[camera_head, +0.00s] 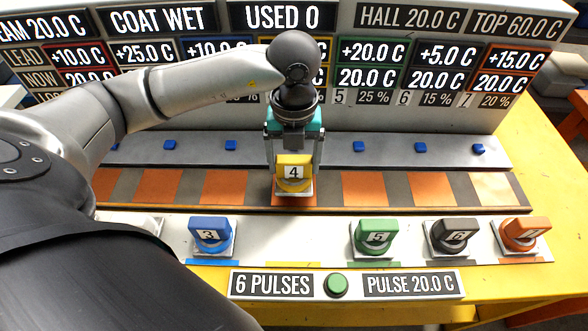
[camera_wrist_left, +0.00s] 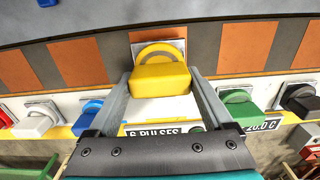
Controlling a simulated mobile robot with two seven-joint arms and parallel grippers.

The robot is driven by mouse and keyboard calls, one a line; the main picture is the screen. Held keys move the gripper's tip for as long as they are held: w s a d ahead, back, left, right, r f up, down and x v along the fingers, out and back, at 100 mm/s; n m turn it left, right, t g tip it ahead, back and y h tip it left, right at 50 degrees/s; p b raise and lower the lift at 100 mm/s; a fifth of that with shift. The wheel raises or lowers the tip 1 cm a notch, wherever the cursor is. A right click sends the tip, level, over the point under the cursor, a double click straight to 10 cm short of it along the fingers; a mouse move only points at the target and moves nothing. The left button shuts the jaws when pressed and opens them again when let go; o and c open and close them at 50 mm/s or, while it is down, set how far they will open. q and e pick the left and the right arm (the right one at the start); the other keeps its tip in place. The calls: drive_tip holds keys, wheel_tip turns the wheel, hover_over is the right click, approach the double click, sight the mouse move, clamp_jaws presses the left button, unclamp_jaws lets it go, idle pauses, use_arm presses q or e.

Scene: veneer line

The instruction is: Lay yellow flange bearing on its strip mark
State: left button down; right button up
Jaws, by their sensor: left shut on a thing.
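The yellow flange bearing (camera_head: 294,170), labelled 4, is held between the fingers of my left gripper (camera_head: 294,160). It is over the strip (camera_head: 392,189) of orange and grey patches, at an orange patch near the middle. In the left wrist view the yellow bearing (camera_wrist_left: 160,76) fills the space between the two grey fingers of the left gripper (camera_wrist_left: 162,88), with an orange patch (camera_wrist_left: 157,33) just beyond it. I cannot tell whether its base touches the strip. My right gripper is not in view.
Blue bearing 3 (camera_head: 210,234), green bearing 5 (camera_head: 375,236), dark bearing 6 (camera_head: 454,237) and orange bearing 7 (camera_head: 525,233) stand on the white front ledge (camera_head: 306,243). A green button (camera_head: 336,284) is in front. Small blue blocks (camera_head: 231,145) line the rear ledge below the display panel (camera_head: 420,107).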

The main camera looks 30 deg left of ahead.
sight(294, 172)
use_arm(q)
drive_tip(key=shift+f, duration=1.35)
drive_tip(key=shift+f, duration=0.1)
unclamp_jaws()
wheel_tip(294, 172, up, 12)
drive_tip(key=shift+r+p, duration=0.15)
drive_tip(key=shift+p, duration=0.6)
